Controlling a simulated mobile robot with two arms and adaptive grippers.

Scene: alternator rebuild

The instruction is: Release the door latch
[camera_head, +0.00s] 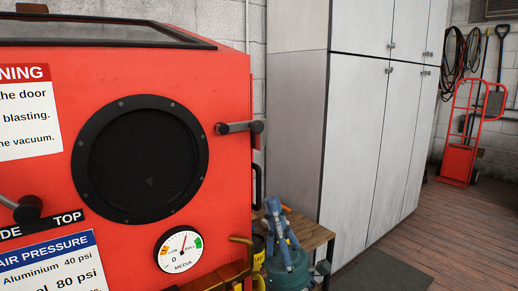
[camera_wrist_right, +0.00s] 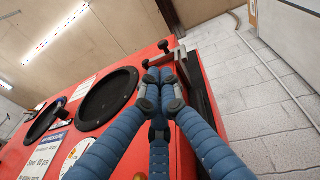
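A dark latch handle (camera_head: 238,127) sits on the upper right front edge of the red blasting cabinet (camera_head: 228,80). In the right wrist view the latch (camera_wrist_right: 150,62) shows just beyond my fingertips. My left gripper is in neither view.
A round black port (camera_head: 140,160) and a media gauge (camera_head: 179,249) are on the cabinet front. A small wooden table (camera_head: 312,236) stands behind my right gripper. Tall grey cabinets (camera_head: 352,130) and a red hand truck (camera_head: 460,160) are to the right. Wooden floor (camera_head: 460,235) is open there.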

